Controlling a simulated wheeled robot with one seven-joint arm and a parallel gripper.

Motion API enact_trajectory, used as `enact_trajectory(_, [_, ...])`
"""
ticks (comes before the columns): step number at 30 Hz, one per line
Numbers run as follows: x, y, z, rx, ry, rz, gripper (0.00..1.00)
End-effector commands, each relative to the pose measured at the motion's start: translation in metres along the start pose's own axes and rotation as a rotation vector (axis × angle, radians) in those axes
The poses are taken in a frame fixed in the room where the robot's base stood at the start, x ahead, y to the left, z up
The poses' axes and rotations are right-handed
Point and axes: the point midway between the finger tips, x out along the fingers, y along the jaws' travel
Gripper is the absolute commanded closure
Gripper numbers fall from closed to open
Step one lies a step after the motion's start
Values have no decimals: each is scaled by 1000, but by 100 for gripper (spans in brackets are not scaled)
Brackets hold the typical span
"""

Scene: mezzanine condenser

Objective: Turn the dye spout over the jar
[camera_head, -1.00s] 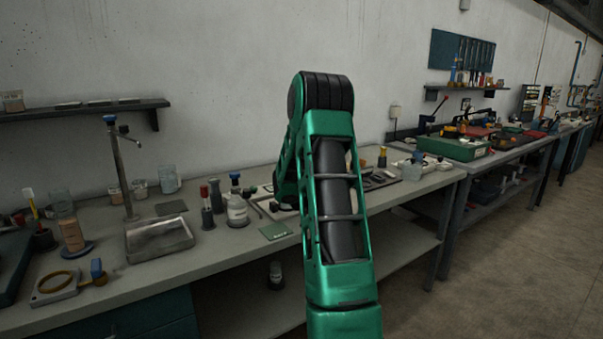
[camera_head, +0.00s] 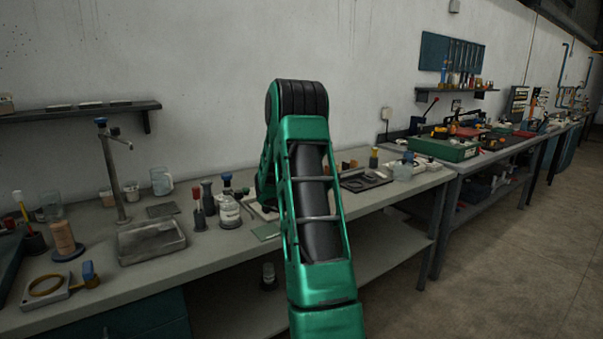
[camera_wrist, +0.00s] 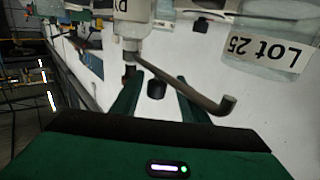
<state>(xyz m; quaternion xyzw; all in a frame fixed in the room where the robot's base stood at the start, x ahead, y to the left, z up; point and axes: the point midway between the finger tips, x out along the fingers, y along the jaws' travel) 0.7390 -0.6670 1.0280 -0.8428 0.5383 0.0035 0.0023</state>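In the wrist view a pale dispenser (camera_wrist: 132,38) with a partly visible "DY" label shows upside down at the top. Its dark bent spout (camera_wrist: 185,84) runs to the right and ends in a hooked tip. A clear jar (camera_wrist: 262,68) labelled "Lot 25", also upside down, is at the upper right, apart from the spout in the picture. My gripper (camera_wrist: 158,82) has its two green fingers apart, with the spout crossing near the fingertips. I cannot tell whether they touch it. In the head view a white blue-topped bottle (camera_head: 230,212) stands left of my arm, which hides my gripper.
A metal tray stand (camera_head: 152,240), a glass beaker (camera_head: 161,181) and a red-topped bottle (camera_head: 198,212) stand on the left bench. A dark tray (camera_head: 366,182) lies right of my arm. A green toolbox (camera_head: 445,149) is on the farther bench. The floor at right is clear.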

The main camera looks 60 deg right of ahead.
Motion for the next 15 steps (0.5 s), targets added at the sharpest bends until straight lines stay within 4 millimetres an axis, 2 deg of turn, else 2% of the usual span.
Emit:
enact_trajectory(9, [-2,4,-3,-1,5,6,60])
enact_trajectory(15, [-28,5,-3,-3,4,5,60])
